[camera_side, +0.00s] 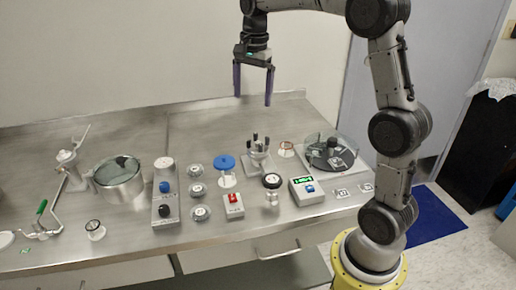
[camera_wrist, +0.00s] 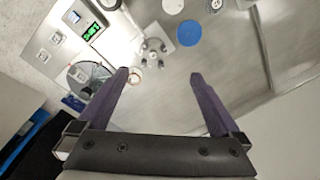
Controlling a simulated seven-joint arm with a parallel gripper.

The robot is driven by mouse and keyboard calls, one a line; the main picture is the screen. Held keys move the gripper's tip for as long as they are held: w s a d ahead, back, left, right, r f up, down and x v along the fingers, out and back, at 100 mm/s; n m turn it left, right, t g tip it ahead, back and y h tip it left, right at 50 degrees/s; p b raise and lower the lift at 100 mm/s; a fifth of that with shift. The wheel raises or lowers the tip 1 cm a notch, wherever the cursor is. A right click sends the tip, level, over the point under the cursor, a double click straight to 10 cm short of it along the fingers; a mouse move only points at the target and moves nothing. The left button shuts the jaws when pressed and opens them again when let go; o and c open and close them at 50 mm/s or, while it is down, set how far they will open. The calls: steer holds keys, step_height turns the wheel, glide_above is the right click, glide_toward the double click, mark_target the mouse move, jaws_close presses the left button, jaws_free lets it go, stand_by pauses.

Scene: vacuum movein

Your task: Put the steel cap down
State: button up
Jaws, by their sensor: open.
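My gripper (camera_side: 253,100) is open and empty, high above the back of the steel bench, with its fingers pointing down. In the wrist view its two purple fingers (camera_wrist: 159,74) stand wide apart with nothing between them. I cannot tell for sure which thing is the steel cap. A steel pot (camera_side: 120,188) with a glassy top stands at the left of the bench. A small steel cylinder with a black top (camera_side: 272,181) stands near the front middle.
A pronged stand (camera_side: 258,158) and a blue disc (camera_side: 224,162) stand mid-bench. A clear round chamber (camera_side: 331,152) and a green-display box (camera_side: 306,190) are at right. Several small round dishes, a knob box (camera_side: 165,195) and valve fittings (camera_side: 70,165) are leftward. The back strip is clear.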

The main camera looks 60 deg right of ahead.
glide_above(258, 142)
step_height(258, 142, down, 4)
steer(key=shift+m+g, duration=0.3)
steer(key=shift+g, duration=0.1)
step_height(258, 142, down, 8)
steer(key=shift+w+a+r, duration=0.1)
steer(key=shift+a, duration=0.05)
steer(key=shift+f, duration=2.75)
steer(key=c, duration=1.5)
steer(key=shift+r, duration=0.1)
jaws_close()
